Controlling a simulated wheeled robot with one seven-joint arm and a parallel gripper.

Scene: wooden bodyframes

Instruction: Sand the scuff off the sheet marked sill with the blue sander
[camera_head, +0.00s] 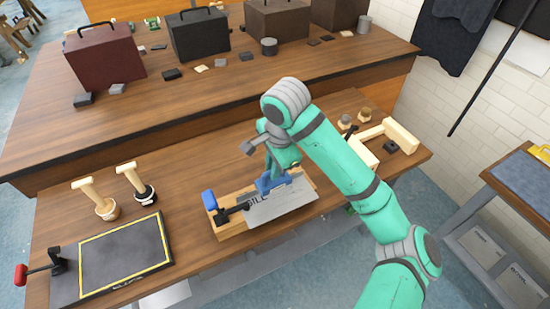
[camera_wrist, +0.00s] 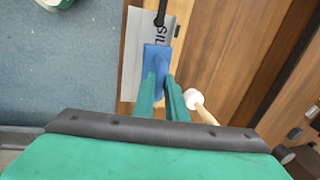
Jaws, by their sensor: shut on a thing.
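The grey sheet (camera_head: 287,206) lies on a wooden fixture (camera_head: 233,231) on the front bench, with dark lettering partly covered; "ILL" can be read. A black clamp with a blue handle (camera_head: 209,200) stands at its left end. My gripper (camera_head: 273,176) is shut on the blue sander (camera_head: 268,187), which is over the sheet near the lettering. In the wrist view the sander (camera_wrist: 155,58) sits between my fingers (camera_wrist: 162,98) and overlaps the sheet (camera_wrist: 133,62). I cannot tell whether the sander touches the sheet. No scuff can be made out.
A dark pad with a yellow border (camera_head: 122,262) and two wooden-handled tools (camera_head: 103,207) (camera_head: 142,193) stand at the left. A pale wooden frame piece (camera_head: 397,138) lies at the right. Several cases, one maroon (camera_head: 103,56), stand on the rear bench.

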